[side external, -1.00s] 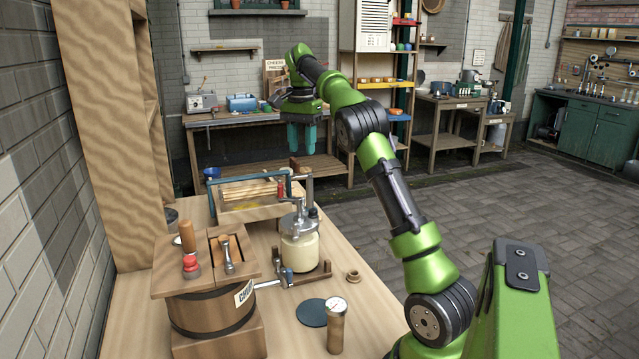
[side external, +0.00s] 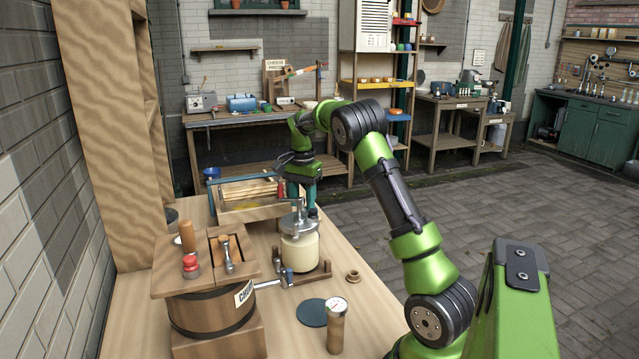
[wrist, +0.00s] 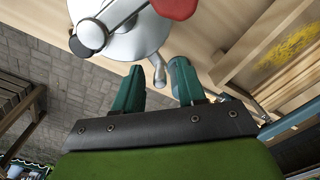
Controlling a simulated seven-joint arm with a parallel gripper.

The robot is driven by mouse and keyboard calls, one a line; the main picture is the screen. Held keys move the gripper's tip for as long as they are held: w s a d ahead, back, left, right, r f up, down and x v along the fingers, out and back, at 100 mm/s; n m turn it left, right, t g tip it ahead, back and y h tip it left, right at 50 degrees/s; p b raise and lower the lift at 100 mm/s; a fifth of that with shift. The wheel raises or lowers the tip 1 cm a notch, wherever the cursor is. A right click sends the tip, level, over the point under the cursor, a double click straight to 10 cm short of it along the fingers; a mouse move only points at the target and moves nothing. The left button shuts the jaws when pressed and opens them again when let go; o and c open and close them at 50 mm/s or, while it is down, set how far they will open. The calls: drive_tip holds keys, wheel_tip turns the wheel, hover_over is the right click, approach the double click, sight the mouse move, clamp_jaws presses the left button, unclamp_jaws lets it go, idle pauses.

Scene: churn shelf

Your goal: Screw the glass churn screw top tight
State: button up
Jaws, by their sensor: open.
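The glass churn (side external: 299,249) is a clear jar of pale cream standing upright in a wooden holder on the bench. Its grey metal screw top (side external: 300,222) sits on the jar, with a crank and a red knob (side external: 281,188) above it. My gripper (side external: 301,203) is open, pointing down just behind the top. I cannot tell whether a finger touches the top.
A wooden barrel churn (side external: 210,310) with a lidded top stands at the front left. A blue-framed wooden tray (side external: 250,196) is close behind the glass churn.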

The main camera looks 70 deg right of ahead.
clamp_jaws()
drive_tip(key=shift+s, duration=0.15)
idle(0.6)
drive_tip(key=s+a+m, duration=0.2)
drive_tip(key=s+m, duration=0.5)
drive_tip(key=m, duration=0.7)
drive_tip(key=shift+s+a, duration=0.2)
idle(1.1)
drive_tip(key=shift+s+a+m, duration=0.1)
drive_tip(key=shift+a+m, duration=0.05)
drive_tip(key=shift+m, duration=0.35)
unclamp_jaws()
